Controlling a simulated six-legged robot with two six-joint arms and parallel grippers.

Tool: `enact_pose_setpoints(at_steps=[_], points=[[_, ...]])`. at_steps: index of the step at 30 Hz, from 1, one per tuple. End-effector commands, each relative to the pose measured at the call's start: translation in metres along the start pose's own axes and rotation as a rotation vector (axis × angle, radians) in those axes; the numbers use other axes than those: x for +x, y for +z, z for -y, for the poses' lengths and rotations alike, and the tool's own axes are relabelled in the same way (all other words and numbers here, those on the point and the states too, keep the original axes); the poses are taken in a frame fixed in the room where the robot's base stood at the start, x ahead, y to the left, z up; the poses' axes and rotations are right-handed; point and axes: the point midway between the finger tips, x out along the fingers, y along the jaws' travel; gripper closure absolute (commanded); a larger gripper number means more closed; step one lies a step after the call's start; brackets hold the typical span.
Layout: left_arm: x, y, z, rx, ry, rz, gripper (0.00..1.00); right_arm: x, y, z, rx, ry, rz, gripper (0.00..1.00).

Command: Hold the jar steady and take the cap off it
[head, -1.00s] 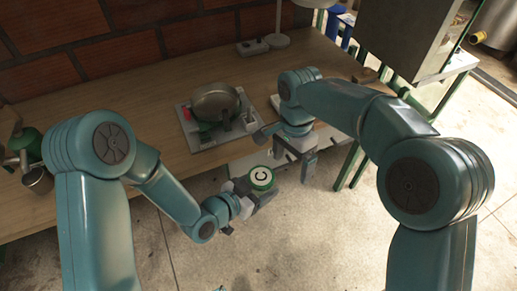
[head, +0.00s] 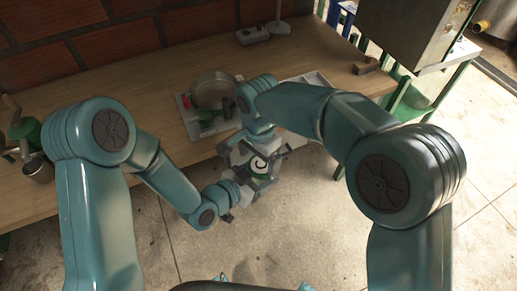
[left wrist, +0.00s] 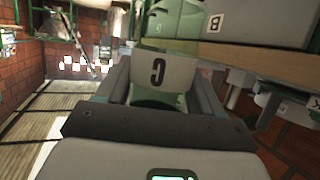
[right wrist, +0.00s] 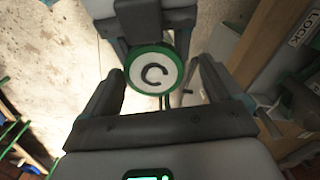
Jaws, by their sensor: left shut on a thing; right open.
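The jar (left wrist: 165,72), with a white label marked C, stands between the fingers of my left gripper (left wrist: 162,85), which is shut on it. In the head view my left gripper (head: 245,183) holds it off the bench's front edge. The cap (right wrist: 152,70) is a white disc with a C and a green rim, on top of the jar; it is partly covered in the head view (head: 258,164). My right gripper (right wrist: 159,68) is open, pointing down at the cap, with one finger on each side of it. I cannot tell whether its fingertips reach cap height.
The wooden bench (head: 130,105) lies behind both grippers. A green-framed stand (head: 415,98) is at the right. The floor in front is clear.

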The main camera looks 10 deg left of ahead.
Motion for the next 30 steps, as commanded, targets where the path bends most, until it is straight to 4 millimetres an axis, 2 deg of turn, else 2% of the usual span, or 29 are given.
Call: enact_pose_setpoints(at_steps=[8, 13, 14, 20, 27, 30], points=[[0.0000, -0.0004, 0.0001, 0.000, 0.000, -0.001, 1.00, 0.0020, -0.0002, -0.0001, 0.000, 0.000, 0.000, 0.07], [0.0000, -0.0003, -0.0006, 0.002, 0.002, -0.001, 1.00, 0.0016, -0.0002, 0.0007, 0.000, -0.003, 0.000, 0.63], [0.0000, -0.0003, -0.0010, 0.002, 0.003, -0.001, 1.00, 0.0015, -0.0002, 0.0010, 0.000, -0.004, -0.001, 0.65], [-0.0001, -0.0002, -0.0033, 0.005, 0.010, 0.000, 1.00, 0.0008, 0.0001, 0.0023, -0.024, -0.009, -0.001, 0.66], [-0.0001, 0.0002, -0.0047, 0.007, 0.013, 0.002, 1.00, -0.0001, 0.0016, 0.0018, -0.404, -0.011, -0.002, 0.66], [-0.0001, 0.0004, -0.0048, 0.007, 0.013, 0.002, 1.00, -0.0003, 0.0022, 0.0017, -0.514, -0.011, -0.002, 0.66]])
